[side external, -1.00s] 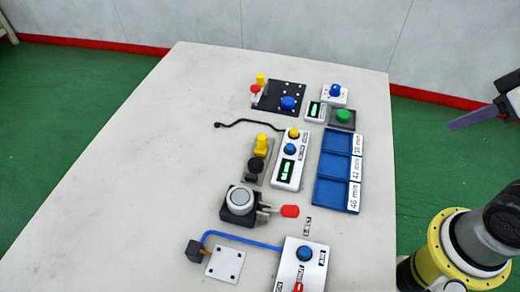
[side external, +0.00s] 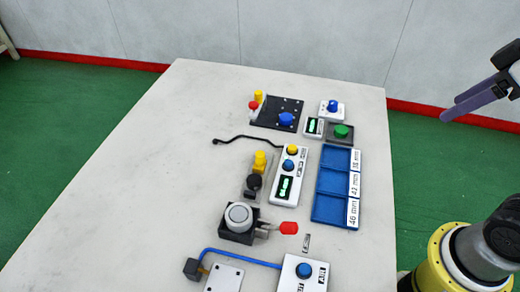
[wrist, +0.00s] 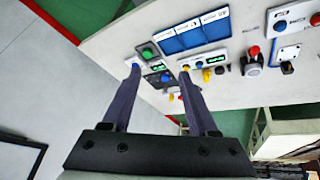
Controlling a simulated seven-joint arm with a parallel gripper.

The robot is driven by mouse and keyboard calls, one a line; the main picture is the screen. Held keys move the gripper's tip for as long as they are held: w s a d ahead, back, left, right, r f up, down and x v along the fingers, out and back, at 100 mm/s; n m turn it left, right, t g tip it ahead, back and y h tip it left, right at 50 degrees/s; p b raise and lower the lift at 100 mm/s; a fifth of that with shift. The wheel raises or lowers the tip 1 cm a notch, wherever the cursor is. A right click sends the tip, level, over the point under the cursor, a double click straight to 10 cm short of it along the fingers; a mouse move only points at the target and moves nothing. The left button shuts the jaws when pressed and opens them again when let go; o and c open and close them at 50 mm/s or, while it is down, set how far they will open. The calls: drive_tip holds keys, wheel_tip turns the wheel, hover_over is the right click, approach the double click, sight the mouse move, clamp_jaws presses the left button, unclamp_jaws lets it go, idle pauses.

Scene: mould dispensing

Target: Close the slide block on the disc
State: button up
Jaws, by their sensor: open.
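A black block (side external: 238,233) stands on the table with a round grey disc (side external: 239,214) on top. A metal rod with a red handle (side external: 289,228) sticks out from its right side. I cannot tell whether the slide block touches the disc. The disc also shows in the wrist view (wrist: 252,69), with the red handle (wrist: 254,50) beside it. My gripper (side external: 450,107) is at the far right in the side view, beyond the table edge and far from the block. In the wrist view its two fingers (wrist: 160,72) are spread apart with nothing held between them.
A blue three-compartment tray (side external: 335,186) lies right of a white box with buttons and a display (side external: 290,177). A yellow-topped device (side external: 259,160) stands behind the block. A white control box (side external: 300,275) and blue hose (side external: 240,256) lie in front. The table's left side is clear.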

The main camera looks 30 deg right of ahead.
drive_tip(key=w+a+r+n, duration=0.2)
drive_tip(key=w+r, duration=0.2)
drive_tip(key=w, duration=0.1)
drive_tip(key=n+g, duration=0.6)
drive_tip(key=n, duration=0.1)
hover_over(260, 154)
wheel_tip(260, 154, down, 13)
wheel_tip(260, 154, down, 13)
drive_tip(key=shift+f, duration=0.2)
clamp_jaws()
